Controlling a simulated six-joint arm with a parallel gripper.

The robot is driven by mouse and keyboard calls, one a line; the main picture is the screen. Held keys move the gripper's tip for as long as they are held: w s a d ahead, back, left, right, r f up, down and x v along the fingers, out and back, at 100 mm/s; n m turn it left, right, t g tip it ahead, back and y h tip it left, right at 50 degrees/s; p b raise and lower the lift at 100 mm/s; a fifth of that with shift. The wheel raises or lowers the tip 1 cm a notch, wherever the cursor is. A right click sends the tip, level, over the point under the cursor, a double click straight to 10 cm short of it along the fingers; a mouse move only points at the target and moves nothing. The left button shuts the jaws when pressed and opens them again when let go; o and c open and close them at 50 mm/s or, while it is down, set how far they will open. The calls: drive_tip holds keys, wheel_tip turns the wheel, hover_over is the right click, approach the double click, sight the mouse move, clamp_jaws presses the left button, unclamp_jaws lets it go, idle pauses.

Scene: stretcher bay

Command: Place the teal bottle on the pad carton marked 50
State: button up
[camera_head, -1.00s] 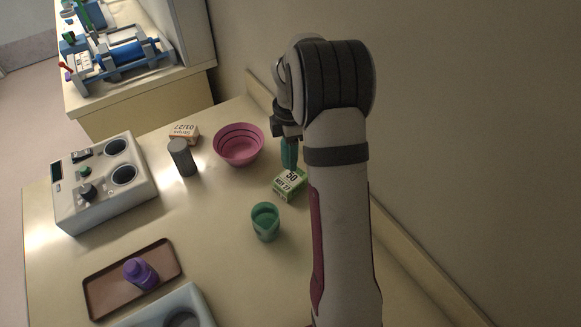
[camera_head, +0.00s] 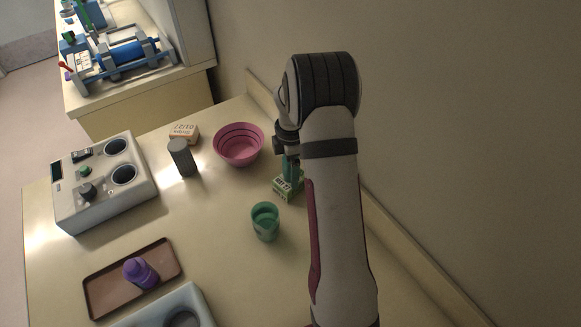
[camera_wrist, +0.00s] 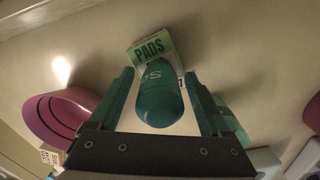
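The teal bottle (camera_wrist: 158,98) is between my gripper's two fingers in the wrist view, rounded end toward the camera. In that view narrow gaps show beside it, and whether the fingertips touch it is unclear. My gripper (camera_head: 290,165) points down over the pad carton (camera_head: 287,190) in the head view. The small green-and-white carton also shows behind the bottle in the wrist view (camera_wrist: 150,48), with "PADS" on one face. The bottle's far end overlaps the carton in the picture. The contact between them is hidden, and the bottle and fingers cover part of the carton's top.
A pink bowl (camera_head: 239,146) stands left of the carton, and a green cup (camera_head: 265,222) in front of it. Further left are a grey cylinder (camera_head: 182,158), a small box (camera_head: 184,132), a device (camera_head: 130,190) and a brown tray (camera_head: 98,293) with a purple bottle (camera_head: 140,273).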

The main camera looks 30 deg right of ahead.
wheel_tip(320, 180, up, 12)
drive_tip(key=shift+r, duration=0.1)
drive_tip(key=shift+s+a+r, duration=0.1)
drive_tip(key=shift+a+r, duration=0.1)
drive_tip(key=shift+r, duration=0.05)
drive_tip(key=s+a+r+m, duration=0.5)
drive_tip(key=s+a+m, duration=0.1)
drive_tip(key=a, duration=0.3)
drive_tip(key=s+a+m+y, duration=0.1)
drive_tip(key=s+a+m, duration=0.5)
drive_tip(key=s, duration=0.4)
drive_tip(key=s+a+f+m, duration=0.1)
drive_tip(key=s+a+m, duration=0.6)
drive_tip(key=s, duration=0.4)
drive_tip(key=shift+f+m+y, duration=0.25)
drive_tip(key=shift+m+y, duration=0.15)
drive_tip(key=shift+m, duration=0.1)
